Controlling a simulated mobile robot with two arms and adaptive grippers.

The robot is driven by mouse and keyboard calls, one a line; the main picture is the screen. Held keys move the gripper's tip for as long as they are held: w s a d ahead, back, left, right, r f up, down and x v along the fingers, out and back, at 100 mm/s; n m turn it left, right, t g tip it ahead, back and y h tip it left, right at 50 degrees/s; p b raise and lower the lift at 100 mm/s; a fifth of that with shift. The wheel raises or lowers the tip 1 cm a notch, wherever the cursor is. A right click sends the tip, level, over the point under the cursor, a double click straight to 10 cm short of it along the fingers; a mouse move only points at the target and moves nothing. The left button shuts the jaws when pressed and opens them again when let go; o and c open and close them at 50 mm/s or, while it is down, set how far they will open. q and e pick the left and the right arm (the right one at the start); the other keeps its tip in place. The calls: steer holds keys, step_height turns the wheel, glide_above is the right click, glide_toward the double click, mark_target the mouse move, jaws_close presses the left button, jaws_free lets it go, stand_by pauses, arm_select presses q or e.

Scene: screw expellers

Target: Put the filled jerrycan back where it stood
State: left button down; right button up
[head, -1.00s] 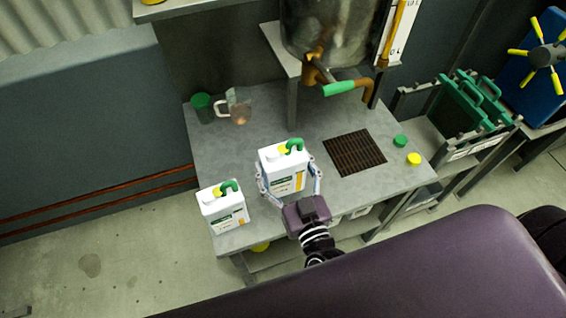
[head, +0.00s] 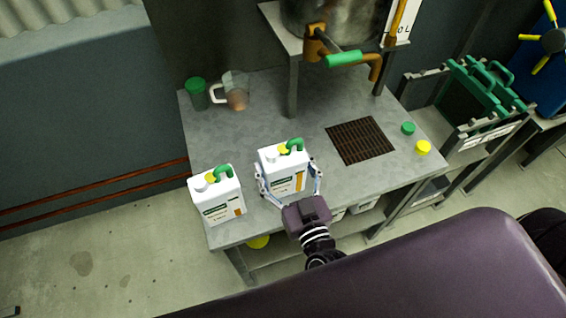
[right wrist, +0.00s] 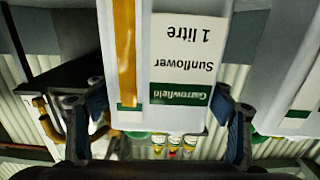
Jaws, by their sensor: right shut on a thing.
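A white jerrycan (head: 284,172) with a green handle and a yellow cap stands upright between the fingers of my right gripper (head: 287,180), over the front part of the table. The gripper is shut on its sides. I cannot tell whether its base touches the table. In the right wrist view its label (right wrist: 183,70) appears upside down and reads Garrowfield Sunflower 1 litre. A second, similar white jerrycan (head: 217,200) stands on the table's front left corner, a small gap left of the held one. It also shows in the right wrist view (right wrist: 290,70). My left gripper is not in view.
The grey table (head: 262,110) bears a green cup (head: 197,94), a clear jug (head: 237,92), a dark drain grate (head: 360,140), a green cap (head: 408,128) and a yellow cap (head: 423,148). A tank tap with a green lever (head: 343,59) overhangs the back.

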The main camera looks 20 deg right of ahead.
stand_by(0.4)
steer(key=o, duration=1.7)
steer(key=shift+f, duration=0.35)
steer(key=o, duration=0.4)
steer(key=shift+s+r, duration=0.1)
steer(key=shift+r, duration=0.1)
steer(key=shift+s+f, duration=0.1)
steer(key=shift+s, duration=0.2)
steer(key=s+b, duration=0.1)
steer(key=s, duration=1)
steer(key=shift+s+d, duration=0.15)
steer(key=shift+d, duration=0.05)
